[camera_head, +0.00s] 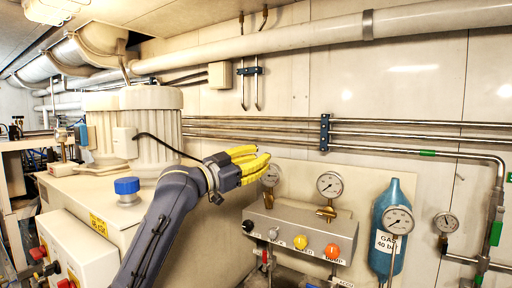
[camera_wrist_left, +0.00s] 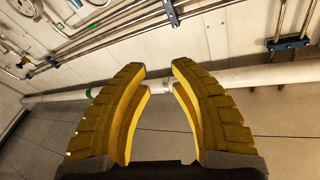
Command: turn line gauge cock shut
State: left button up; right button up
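My left gripper (camera_head: 262,163), with yellow ribbed fingers, is raised in front of the wall, above the left part of the grey valve manifold (camera_head: 295,226). In the left wrist view the fingers (camera_wrist_left: 159,72) stand apart with nothing between them. At the far right of the head view a small round gauge (camera_head: 446,222) sits on a brass fitting (camera_head: 443,242) joined to pipework. Another gauge (camera_head: 330,184) stands on a brass fitting (camera_head: 326,212) above the manifold. A third gauge (camera_head: 271,175) is partly hidden by my gripper. No label marks the line gauge. My right gripper is out of view.
The manifold carries black, grey, yellow (camera_head: 301,243) and orange (camera_head: 332,251) knobs. A blue cylinder (camera_head: 390,262) with a gauge (camera_head: 398,220) stands to its right. A blue-capped fitting (camera_head: 127,190) and white motor housings (camera_head: 152,130) are left. Steel pipes (camera_head: 400,133) cross the wall.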

pick_arm(q)
jog(key=shift+s+d+r+m+g+h, duration=0.15)
jog(key=shift+s+r+m, duration=0.1)
jog(key=shift+r, duration=0.3)
jog(key=shift+s+d+r+m+g+h, duration=0.1)
jog(key=shift+s+r+m+g+h, duration=0.15)
jog(key=shift+r, duration=0.35)
jog(key=shift+s+d+r+m+g+h, duration=0.1)
jog(key=shift+s+d+r+m, duration=0.15)
jog(key=shift+r, duration=0.3)
jog(key=shift+a, duration=0.1)
